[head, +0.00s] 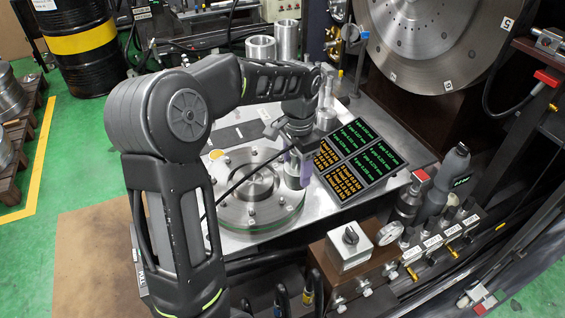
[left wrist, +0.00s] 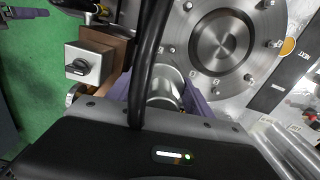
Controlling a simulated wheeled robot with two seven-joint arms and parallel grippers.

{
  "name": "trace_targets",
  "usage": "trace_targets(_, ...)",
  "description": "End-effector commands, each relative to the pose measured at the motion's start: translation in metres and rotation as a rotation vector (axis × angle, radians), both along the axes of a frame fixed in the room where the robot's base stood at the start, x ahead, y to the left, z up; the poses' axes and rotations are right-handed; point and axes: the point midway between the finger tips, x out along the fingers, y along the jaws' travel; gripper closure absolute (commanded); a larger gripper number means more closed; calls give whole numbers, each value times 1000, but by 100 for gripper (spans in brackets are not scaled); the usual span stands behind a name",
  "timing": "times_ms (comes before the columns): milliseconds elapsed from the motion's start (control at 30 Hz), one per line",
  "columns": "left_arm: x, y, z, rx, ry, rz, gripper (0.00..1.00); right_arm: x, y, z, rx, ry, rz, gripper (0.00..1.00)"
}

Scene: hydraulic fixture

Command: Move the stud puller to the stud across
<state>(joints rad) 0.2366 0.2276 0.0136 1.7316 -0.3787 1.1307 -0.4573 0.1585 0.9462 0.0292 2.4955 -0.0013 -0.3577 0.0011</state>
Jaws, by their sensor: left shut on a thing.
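A round metal flange (head: 232,208) with several upright studs around its rim lies on the steel table; it also shows in the left wrist view (left wrist: 243,68). My left gripper (head: 298,163), with purple fingers, is shut on a silver cylinder, the stud puller (head: 293,183). The puller is at the right side of the flange rim in the head view. In the left wrist view the puller (left wrist: 166,88) sits between the purple fingers, beside the flange edge. Its lower end is hidden, so I cannot tell if it is over a stud. My right gripper is not in view.
A black display panel (head: 361,159) lies right of the flange. A grey box with a black knob (head: 350,246) and a gauge (head: 389,234) stand in front. Metal cylinders (head: 261,50) stand behind. A large disc (head: 430,40) stands at the back right.

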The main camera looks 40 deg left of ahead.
Motion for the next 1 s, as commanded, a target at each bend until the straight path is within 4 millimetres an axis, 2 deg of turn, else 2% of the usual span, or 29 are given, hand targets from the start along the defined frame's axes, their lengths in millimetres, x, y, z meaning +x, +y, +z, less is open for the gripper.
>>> trace_targets(100,19,-41,-8,-5,0,81,100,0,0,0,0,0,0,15)
trace_targets(300,42,-113,-23,-1,0,258,100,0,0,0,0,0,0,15)
trace_targets(433,48,-144,-29,1,0,342,100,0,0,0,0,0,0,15)
trace_targets(567,50,-157,-32,2,-2,384,100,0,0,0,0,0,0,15)
trace_targets(800,50,-158,-32,1,-2,389,100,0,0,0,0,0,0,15)
trace_targets(1000,50,-157,-32,2,-1,388,100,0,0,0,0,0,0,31)
